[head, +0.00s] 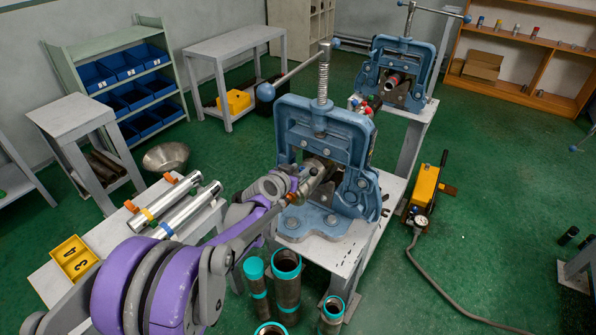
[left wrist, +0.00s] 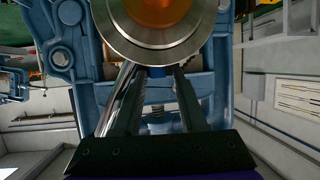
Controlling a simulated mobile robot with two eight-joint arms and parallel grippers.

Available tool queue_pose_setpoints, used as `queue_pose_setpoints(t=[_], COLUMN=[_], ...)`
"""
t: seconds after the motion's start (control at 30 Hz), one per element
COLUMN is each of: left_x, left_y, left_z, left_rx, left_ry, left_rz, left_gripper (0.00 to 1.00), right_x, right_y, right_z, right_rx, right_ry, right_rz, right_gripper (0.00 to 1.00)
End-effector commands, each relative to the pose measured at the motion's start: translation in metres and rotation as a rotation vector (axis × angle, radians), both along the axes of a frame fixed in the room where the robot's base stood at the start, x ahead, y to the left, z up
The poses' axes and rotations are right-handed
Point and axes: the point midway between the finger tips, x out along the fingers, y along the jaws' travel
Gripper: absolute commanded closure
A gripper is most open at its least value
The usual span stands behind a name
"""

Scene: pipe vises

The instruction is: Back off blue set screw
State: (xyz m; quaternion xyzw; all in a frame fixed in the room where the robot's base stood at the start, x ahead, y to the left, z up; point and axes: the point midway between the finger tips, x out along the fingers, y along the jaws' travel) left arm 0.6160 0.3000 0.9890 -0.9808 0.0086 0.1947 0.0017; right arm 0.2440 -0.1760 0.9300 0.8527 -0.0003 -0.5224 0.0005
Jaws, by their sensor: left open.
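A metal cylindrical fitting (head: 315,172) sits in the near blue vise (head: 330,125). In the left wrist view its round steel collar (left wrist: 155,52) with an orange centre fills the top. A small blue piece (left wrist: 158,72), which looks like the blue set screw, shows just under the collar's rim. My left gripper (head: 290,197) is at the front of the fitting. In the left wrist view its fingers (left wrist: 154,74) are open, one on each side of the blue piece. I cannot tell if they touch it. My right gripper is not in view.
Teal-ended pipes (head: 286,280) stand below the near vise. A second blue vise (head: 398,75) stands behind on its own bench. A yellow pump (head: 424,190) with a hose lies on the floor. Silver tubes (head: 175,208) and a yellow tray (head: 74,258) rest on the left bench.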

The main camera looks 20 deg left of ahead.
Motion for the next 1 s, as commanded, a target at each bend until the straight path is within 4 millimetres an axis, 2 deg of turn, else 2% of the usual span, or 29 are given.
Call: queue_pose_setpoints(t=[0.27, 0.47, 0.6, 1.0], left_x=[0.0, 0.001, 0.002, 0.006], left_y=[-0.003, 0.001, 0.005, 0.012], left_z=[0.0, 0.002, 0.002, 0.0], left_rx=[-0.004, -0.005, -0.003, 0.0], left_ry=[0.002, 0.0, -0.001, -0.002], left_rz=[-0.015, -0.094, -0.221, -0.619], left_gripper=[0.45, 0.45, 0.45, 0.45], right_x=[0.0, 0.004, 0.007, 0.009], right_y=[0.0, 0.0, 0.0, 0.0], right_z=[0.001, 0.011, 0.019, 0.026], right_rx=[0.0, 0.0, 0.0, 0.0], right_ry=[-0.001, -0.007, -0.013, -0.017], right_rz=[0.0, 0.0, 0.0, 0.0], right_gripper=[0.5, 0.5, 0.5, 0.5])
